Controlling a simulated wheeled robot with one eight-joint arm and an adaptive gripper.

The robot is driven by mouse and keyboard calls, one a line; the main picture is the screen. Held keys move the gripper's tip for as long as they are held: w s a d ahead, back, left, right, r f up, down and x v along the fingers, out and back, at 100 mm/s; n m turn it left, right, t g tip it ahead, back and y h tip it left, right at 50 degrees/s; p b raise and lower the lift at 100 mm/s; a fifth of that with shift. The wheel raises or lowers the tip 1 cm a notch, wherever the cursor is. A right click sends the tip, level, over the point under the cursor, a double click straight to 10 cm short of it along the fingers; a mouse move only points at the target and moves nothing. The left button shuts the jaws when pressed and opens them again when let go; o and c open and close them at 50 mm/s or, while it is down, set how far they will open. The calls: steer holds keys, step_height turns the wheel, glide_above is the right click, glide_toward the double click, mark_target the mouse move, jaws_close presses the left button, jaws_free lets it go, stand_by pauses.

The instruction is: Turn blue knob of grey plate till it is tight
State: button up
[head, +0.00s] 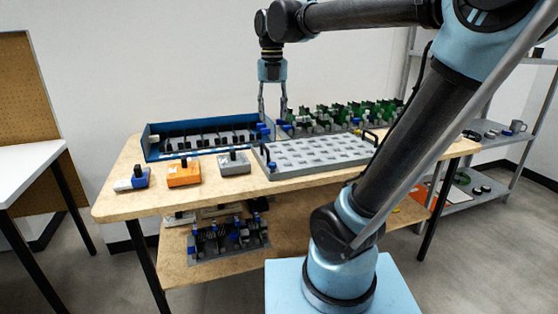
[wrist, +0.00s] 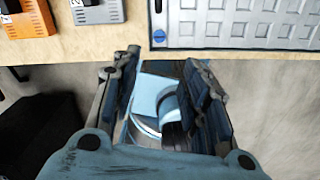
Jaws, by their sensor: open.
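The grey plate (head: 330,163) lies on the wooden table, a flat panel with a grid of pale rectangles and black handles at its ends. It also shows at the top right of the wrist view (wrist: 240,43). A small blue knob (head: 272,166) sits at its near left corner. In the wrist view a round slotted blue knob (wrist: 158,34) sits at the plate's corner, just beyond my fingertips in the picture. My gripper (head: 273,112) points down above the table, behind the plate's left part in the head view. Its fingers (wrist: 163,62) are apart with nothing between them.
A blue tray (head: 150,147) with black slots stands at the back left. In front are an orange block (head: 184,178), a grey block (head: 234,168) and a blue-white block (head: 124,184). Green boards (head: 345,113) stand behind the plate. A lower shelf holds more parts.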

mark_target(273, 163)
step_height(273, 163, down, 17)
steer(key=shift+a+f, duration=0.1)
steer(key=shift+f, duration=0.05)
stand_by(0.8)
steer(key=shift+w, duration=0.1)
